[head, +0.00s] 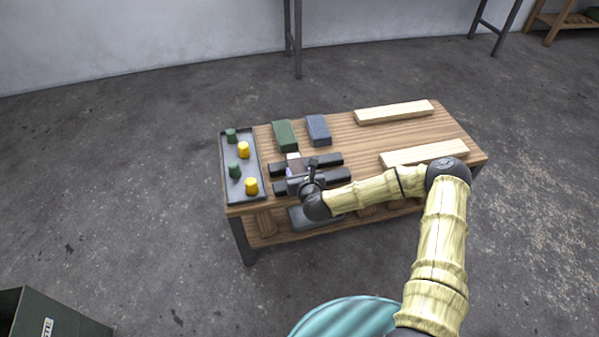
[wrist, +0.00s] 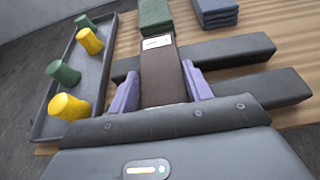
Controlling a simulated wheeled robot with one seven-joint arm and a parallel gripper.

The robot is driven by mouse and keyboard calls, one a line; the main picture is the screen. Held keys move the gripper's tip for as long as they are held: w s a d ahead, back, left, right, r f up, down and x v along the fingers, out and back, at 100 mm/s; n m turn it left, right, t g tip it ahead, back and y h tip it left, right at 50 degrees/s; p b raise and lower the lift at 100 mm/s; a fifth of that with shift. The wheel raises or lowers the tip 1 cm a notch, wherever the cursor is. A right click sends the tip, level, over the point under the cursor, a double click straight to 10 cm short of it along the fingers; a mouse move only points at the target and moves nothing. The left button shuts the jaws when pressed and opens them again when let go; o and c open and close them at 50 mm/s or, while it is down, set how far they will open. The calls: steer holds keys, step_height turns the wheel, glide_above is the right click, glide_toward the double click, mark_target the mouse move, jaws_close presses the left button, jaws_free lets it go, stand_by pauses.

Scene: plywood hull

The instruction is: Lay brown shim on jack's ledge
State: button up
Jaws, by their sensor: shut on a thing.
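The brown shim (wrist: 165,76) is a flat dark-brown bar with a white label near its far end. My gripper (wrist: 158,82) is shut on it, with purple fingers on its left and right sides. In the head view my gripper (head: 295,172) is over the left part of the table, and the shim is mostly hidden there. Two dark grey bars (wrist: 225,52) (wrist: 265,88) lie side by side, partly under the shim. I cannot tell whether they belong to the jack, and no ledge is clearly visible. I cannot tell whether the shim touches the bars.
A grey tray (head: 247,198) with green and yellow cylinders sits at the table's left end. A green block stack (head: 285,135) and a blue-grey stack (head: 318,130) stand at the back. Pale wood planks (head: 394,112) (head: 424,154) lie right. Bare tabletop (head: 365,143) shows between.

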steer(key=shift+f, duration=0.5)
steer(key=o, duration=1)
steer(key=shift+c, duration=0.2)
steer(key=shift+r, duration=0.1)
steer(key=shift+r, duration=0.6)
steer(key=p+v, duration=0.3)
steer(key=v, duration=0.9)
steer(key=shift+f, duration=0.15)
